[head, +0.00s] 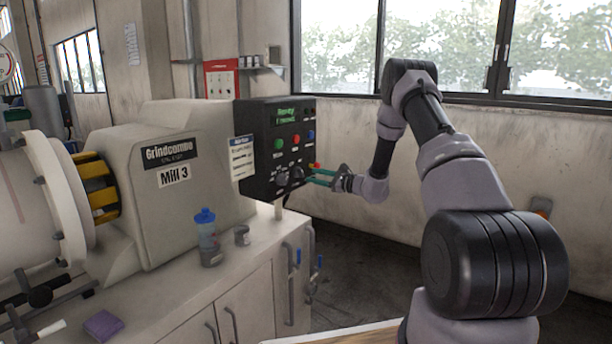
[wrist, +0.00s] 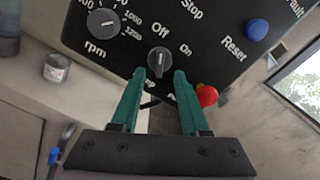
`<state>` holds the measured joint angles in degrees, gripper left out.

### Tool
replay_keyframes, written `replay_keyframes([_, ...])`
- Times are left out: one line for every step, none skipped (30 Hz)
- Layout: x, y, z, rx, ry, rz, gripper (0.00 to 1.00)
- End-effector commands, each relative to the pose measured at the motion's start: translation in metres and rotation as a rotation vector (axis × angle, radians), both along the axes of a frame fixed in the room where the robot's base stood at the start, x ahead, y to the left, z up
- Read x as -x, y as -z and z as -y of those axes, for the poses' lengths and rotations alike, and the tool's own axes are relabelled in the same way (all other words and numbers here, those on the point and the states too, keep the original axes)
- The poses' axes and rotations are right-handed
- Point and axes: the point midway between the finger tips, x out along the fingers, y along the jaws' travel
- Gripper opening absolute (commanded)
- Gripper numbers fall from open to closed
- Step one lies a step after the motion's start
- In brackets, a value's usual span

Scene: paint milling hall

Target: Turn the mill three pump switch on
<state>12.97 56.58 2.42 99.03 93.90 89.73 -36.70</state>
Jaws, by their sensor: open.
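The mill three machine (head: 215,165) carries a "Mill 3" sign and has a black control box (head: 262,125) on its right end. In the wrist view a small black rotary switch (wrist: 158,60) with "Off" and "On" printed by it sits on the panel. Its pale pointer mark appears to face "Off". My gripper (wrist: 160,77) is open, with its green fingertips just below and either side of the switch; I cannot tell whether they touch it. In the head view my gripper (head: 318,176) is at the box's lower right; the switch is hard to pick out there.
A red button (wrist: 207,95) stands just right of my right finger, and a blue reset button (wrist: 257,29) farther right. An rpm dial (wrist: 102,21) is to the left.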

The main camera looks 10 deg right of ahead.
Motion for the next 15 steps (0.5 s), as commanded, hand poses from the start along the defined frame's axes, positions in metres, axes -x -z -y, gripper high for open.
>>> replay_keyframes([-0.007,0.000,-0.008,0.000,-0.001,0.001,0.45])
replay_keyframes([-0.010,0.000,-0.012,0.000,-0.003,0.001,0.45])
replay_keyframes([-0.015,0.000,-0.016,0.001,-0.002,0.001,0.45])
replay_keyframes([-0.018,0.001,-0.019,0.001,-0.001,0.000,0.45])
replay_keyframes([-0.021,0.000,-0.021,0.001,-0.001,0.000,0.45])
replay_keyframes([-0.024,0.000,-0.025,0.000,-0.001,0.000,0.45])
replay_keyframes([-0.026,0.000,-0.027,0.000,-0.001,0.000,0.45])
replay_keyframes([-0.028,0.000,-0.028,0.000,-0.001,0.000,0.45])
replay_keyframes([-0.030,0.000,-0.030,0.000,0.000,0.000,0.45])
replay_keyframes([-0.031,0.000,-0.031,0.001,0.000,0.001,0.45])
replay_keyframes([-0.032,0.000,-0.031,0.001,0.000,0.001,0.45])
replay_keyframes([-0.032,0.000,-0.032,0.001,0.001,-0.001,0.45])
replay_keyframes([-0.033,0.000,-0.032,0.000,0.000,0.000,0.45])
replay_keyframes([-0.033,0.000,-0.033,0.001,0.001,-0.001,0.45])
replay_keyframes([-0.033,0.000,-0.033,0.001,0.001,-0.001,0.45])
